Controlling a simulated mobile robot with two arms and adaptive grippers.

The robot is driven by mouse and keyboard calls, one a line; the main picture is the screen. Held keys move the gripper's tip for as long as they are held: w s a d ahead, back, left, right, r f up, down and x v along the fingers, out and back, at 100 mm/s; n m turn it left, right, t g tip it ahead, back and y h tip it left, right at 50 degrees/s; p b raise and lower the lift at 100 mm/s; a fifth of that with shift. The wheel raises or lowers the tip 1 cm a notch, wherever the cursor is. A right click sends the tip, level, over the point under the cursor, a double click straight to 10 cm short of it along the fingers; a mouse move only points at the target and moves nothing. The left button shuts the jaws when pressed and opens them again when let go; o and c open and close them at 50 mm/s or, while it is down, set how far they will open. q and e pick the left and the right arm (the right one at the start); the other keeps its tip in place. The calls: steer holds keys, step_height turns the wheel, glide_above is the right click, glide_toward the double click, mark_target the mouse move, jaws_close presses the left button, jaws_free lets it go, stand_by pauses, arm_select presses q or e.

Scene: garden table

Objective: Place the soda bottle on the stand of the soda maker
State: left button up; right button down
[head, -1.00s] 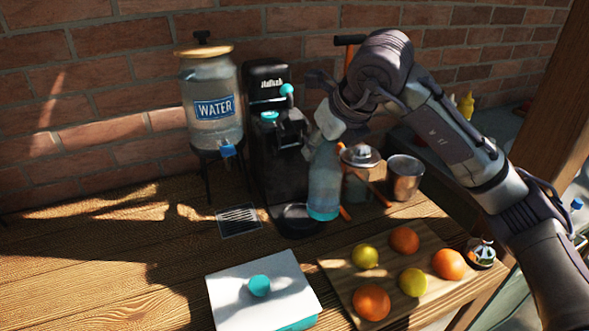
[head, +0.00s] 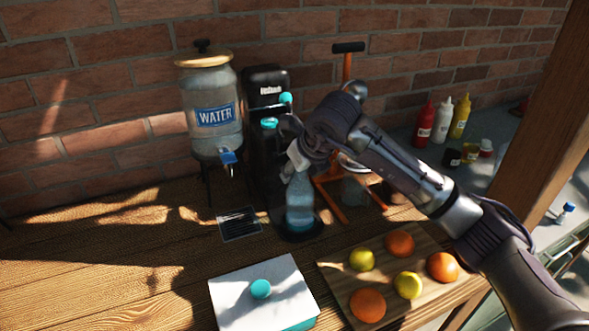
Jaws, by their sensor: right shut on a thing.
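The soda maker (head: 266,88) is a tall black machine with teal knobs, standing against the brick wall in the head view. Its low round black stand (head: 284,231) is at its front foot. The soda bottle (head: 300,203), clear blue with a teal base, is upright over the stand. Its bottom appears on or just above the stand; I cannot tell if they touch. My right gripper (head: 300,160) is shut on the bottle's upper part, which the fingers hide. The gripper and arm cover part of the machine's front. My left gripper is not in view.
A water dispenser (head: 212,112) stands left of the machine. An orange-framed press (head: 333,197) is close on the right, behind my arm. A cutting board (head: 336,262) with several fruits and a white box (head: 240,290) lie in front. The left tabletop is clear.

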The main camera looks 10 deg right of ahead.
steer(key=c, duration=0.8)
jaws_free()
steer(key=shift+r, duration=0.15)
steer(key=b+v, duration=0.2)
steer(key=v, duration=1)
